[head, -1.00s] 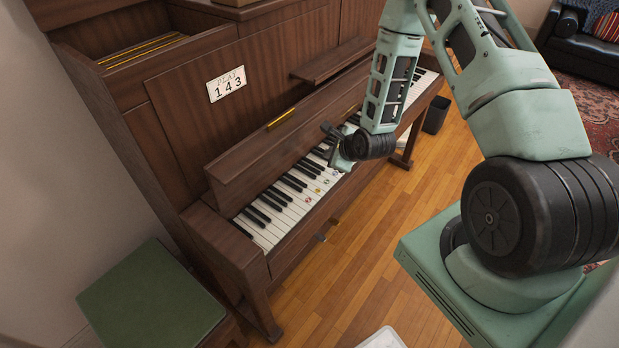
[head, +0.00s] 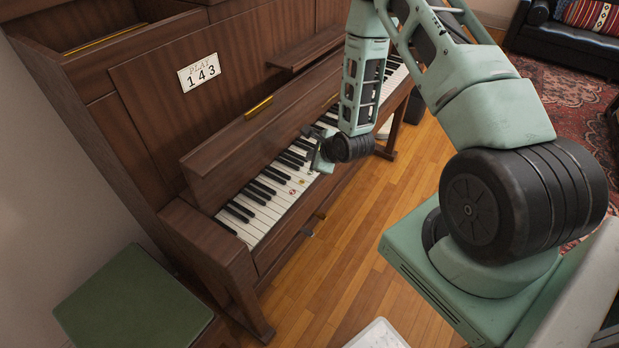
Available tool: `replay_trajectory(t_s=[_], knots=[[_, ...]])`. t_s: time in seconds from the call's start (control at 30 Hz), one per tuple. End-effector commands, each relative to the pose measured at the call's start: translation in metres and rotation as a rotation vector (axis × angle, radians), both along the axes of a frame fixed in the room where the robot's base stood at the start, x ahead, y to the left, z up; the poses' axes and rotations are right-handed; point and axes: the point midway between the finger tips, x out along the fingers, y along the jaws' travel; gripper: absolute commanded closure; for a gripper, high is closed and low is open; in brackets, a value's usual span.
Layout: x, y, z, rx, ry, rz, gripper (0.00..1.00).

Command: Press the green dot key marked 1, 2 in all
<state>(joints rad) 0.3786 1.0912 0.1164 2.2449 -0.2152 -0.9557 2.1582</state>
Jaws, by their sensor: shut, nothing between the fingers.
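The piano keyboard (head: 262,207) runs diagonally across the upright piano, with white and black keys. Small coloured dots sit on a few white keys: a red dot (head: 291,191) and a yellowish one (head: 302,182). I cannot make out a green dot or any number; some keys are hidden behind my gripper. My gripper (head: 319,165) is shut and empty, small in the head view, pointing down over the keys just right of the visible dots. Whether it touches a key I cannot tell.
A green-topped bench (head: 133,308) stands at lower left. The fallboard (head: 238,131) rises behind the keys. Wooden floor (head: 335,262) is clear in front; a black sofa (head: 570,40) is far right.

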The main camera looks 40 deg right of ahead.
Motion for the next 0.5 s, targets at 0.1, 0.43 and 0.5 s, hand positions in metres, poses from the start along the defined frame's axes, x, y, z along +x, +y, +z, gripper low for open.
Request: replay_trajectory(t_s=[0.1, 0.43, 0.5], knots=[[0.000, 0.000, -0.023, 0.000, 0.001, -0.001, 1.00], [0.000, 0.000, -0.037, 0.000, -0.001, -0.001, 1.00], [0.000, 0.000, -0.036, 0.000, -0.001, -0.001, 1.00]])
